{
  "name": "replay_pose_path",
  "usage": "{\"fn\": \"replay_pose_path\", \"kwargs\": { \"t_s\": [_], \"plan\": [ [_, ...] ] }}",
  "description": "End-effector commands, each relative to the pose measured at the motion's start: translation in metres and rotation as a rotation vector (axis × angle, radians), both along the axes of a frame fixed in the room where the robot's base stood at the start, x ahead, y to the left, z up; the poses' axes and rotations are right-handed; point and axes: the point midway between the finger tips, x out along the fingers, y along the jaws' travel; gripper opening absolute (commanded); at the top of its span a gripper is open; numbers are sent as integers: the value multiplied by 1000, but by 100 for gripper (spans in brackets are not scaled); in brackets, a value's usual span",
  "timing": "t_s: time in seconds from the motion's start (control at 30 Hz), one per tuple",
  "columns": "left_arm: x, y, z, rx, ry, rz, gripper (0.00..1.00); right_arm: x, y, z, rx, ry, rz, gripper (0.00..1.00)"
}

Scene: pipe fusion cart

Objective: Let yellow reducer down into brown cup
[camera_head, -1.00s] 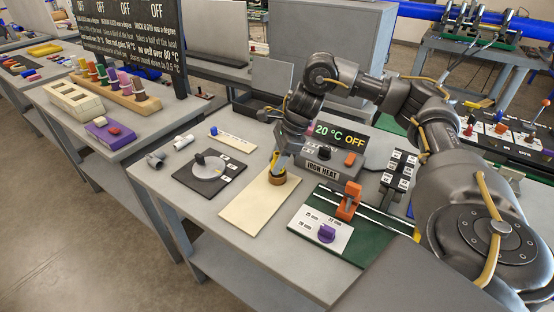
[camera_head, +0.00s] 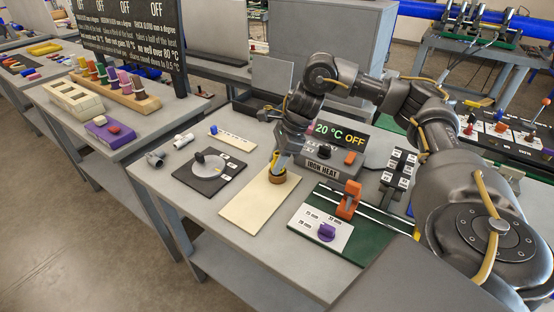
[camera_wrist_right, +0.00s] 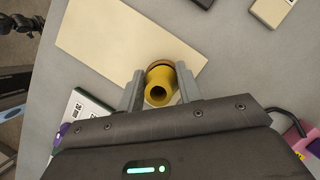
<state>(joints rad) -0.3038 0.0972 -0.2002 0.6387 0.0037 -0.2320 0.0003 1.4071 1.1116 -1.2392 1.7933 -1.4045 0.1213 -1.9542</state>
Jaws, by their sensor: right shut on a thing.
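The yellow reducer (camera_wrist_right: 158,88) is between the fingers of my right gripper (camera_wrist_right: 160,90), which is shut on it. In the right wrist view its round open end faces the camera. The brown cup (camera_wrist_right: 160,65) shows as a rim just beyond the reducer. In the head view the brown cup (camera_head: 277,177) stands on a cream board, and the yellow reducer (camera_head: 274,163) is at its mouth, partly hidden by my right gripper (camera_head: 280,163). How deep the reducer sits in the cup I cannot tell. My left gripper is not in view.
The cream board (camera_head: 245,210) lies flat on the grey table. A dark dial plate (camera_head: 205,185) lies to its left. The iron heat box (camera_head: 325,165) stands close to the right of the gripper. A green board with an orange clamp (camera_head: 348,200) lies at the front right.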

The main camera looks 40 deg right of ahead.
Motion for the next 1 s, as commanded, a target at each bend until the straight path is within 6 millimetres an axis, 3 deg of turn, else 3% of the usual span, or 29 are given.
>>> {"fn": "replay_pose_path", "kwargs": {
  "t_s": [0.47,0.5,0.7,1.0],
  "plan": [
    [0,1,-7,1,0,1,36,0,0,-10,1,0,0,13],
    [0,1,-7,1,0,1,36,0,0,-10,1,0,0,36],
    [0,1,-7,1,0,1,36,0,0,-10,0,0,0,60],
    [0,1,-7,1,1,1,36,0,0,-10,0,0,0,60]
  ]
}}
